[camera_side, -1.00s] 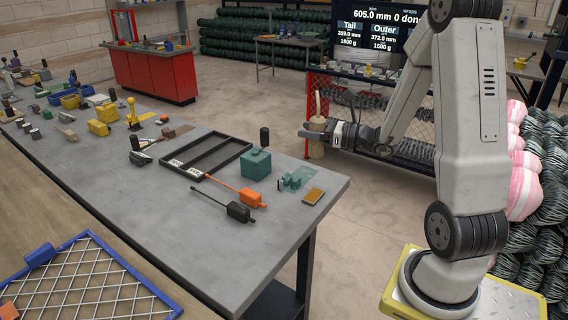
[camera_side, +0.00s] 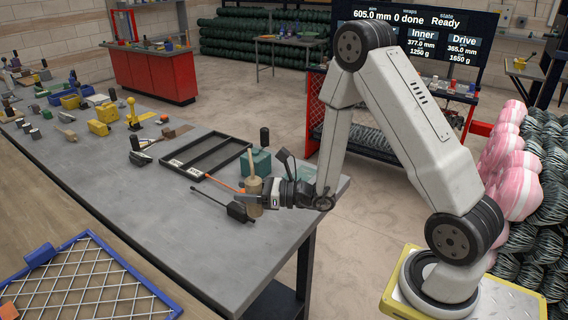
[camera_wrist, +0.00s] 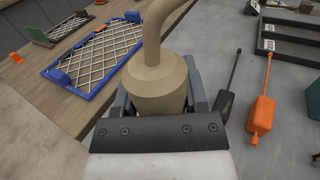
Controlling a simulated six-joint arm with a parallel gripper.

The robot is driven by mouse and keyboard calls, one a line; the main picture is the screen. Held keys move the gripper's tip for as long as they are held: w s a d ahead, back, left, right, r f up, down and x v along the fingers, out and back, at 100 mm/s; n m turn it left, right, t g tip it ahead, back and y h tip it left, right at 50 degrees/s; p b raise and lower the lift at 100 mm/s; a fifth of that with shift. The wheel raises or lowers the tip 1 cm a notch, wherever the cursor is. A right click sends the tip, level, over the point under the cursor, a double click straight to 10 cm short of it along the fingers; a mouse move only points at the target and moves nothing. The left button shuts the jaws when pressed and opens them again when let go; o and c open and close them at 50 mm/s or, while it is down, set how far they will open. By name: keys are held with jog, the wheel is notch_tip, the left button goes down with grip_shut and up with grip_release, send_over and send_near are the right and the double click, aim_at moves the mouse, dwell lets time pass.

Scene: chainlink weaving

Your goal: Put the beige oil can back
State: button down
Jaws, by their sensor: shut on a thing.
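The beige oil can (camera_side: 254,190) is upright in my gripper (camera_side: 260,196), over the near right part of the grey workbench. In the wrist view the can (camera_wrist: 157,85) stands between the two fingers of my gripper (camera_wrist: 155,100), its spout rising out of the top of the picture. The fingers are shut on its body. I cannot tell whether its base touches the bench. A black oil can (camera_side: 238,212) lies right beside it. An orange oil can (camera_wrist: 262,112) lies beyond the black one, mostly hidden in the side view.
A black divided tray (camera_side: 208,155) and a teal can (camera_side: 262,162) stand behind the gripper. A blue-framed mesh panel (camera_side: 85,285) is at the near left. Yellow items (camera_side: 100,122) and other small tools crowd the far bench. Bare bench (camera_side: 150,195) lies left of the black can.

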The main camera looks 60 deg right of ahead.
jog(key=shift+a+f, duration=0.25)
jog(key=shift+a, duration=0.15)
